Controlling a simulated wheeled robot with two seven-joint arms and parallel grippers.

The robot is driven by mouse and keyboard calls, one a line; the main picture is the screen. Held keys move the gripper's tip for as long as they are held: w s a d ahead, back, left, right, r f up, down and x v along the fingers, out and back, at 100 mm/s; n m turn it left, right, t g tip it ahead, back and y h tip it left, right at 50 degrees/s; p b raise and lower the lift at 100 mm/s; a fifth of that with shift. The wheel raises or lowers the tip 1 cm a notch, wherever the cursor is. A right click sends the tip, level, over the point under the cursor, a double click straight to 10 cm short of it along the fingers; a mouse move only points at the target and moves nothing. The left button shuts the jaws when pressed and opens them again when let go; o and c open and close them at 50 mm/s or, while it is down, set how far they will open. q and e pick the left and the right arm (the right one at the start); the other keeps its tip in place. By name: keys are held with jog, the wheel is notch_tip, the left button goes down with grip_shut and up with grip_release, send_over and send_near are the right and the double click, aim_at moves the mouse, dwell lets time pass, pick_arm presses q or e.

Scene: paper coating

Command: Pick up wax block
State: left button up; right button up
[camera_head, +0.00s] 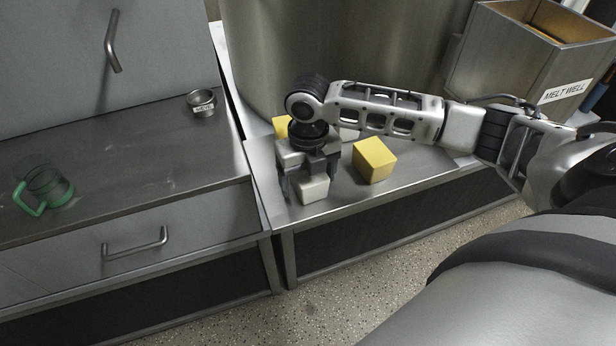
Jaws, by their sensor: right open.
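My right gripper (310,182) points down over the steel bench, with its jaws open. A pale, off-white block (313,188) sits on the bench between or just in front of its fingers; I cannot tell whether they touch it. A yellow block (374,160) stands to the right of the gripper, clear of it. Another yellow block (281,126) shows behind the gripper, partly hidden by it. A pale shape (348,134) behind my forearm is mostly hidden. My left gripper is not in view.
A large metal vat (300,45) stands behind the blocks. A metal box labelled "MELT WELL" (520,50) is at the back right. The left counter (120,165) holds a small labelled metal cup (201,102) and a green-handled, green-rimmed item (45,190); its middle is clear.

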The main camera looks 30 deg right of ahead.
jog(key=c, duration=1.2)
jog(key=shift+w+r, duration=0.1)
jog(key=shift+r, duration=0.4)
notch_tip(320, 180, up, 2)
jog(key=shift+r, duration=0.25)
jog(key=s+d+r, duration=0.1)
jog(key=s+r, duration=0.2)
jog(key=s, duration=0.1)
jog(key=s+d+r, duration=0.2)
jog(key=s+r, duration=0.1)
jog(key=s, duration=0.1)
jog(key=s+d+r, duration=0.2)
jog(key=s+r, duration=0.1)
jog(key=s, duration=0.2)
jog(key=shift+d+r, duration=0.25)
jog(key=shift+w, duration=0.1)
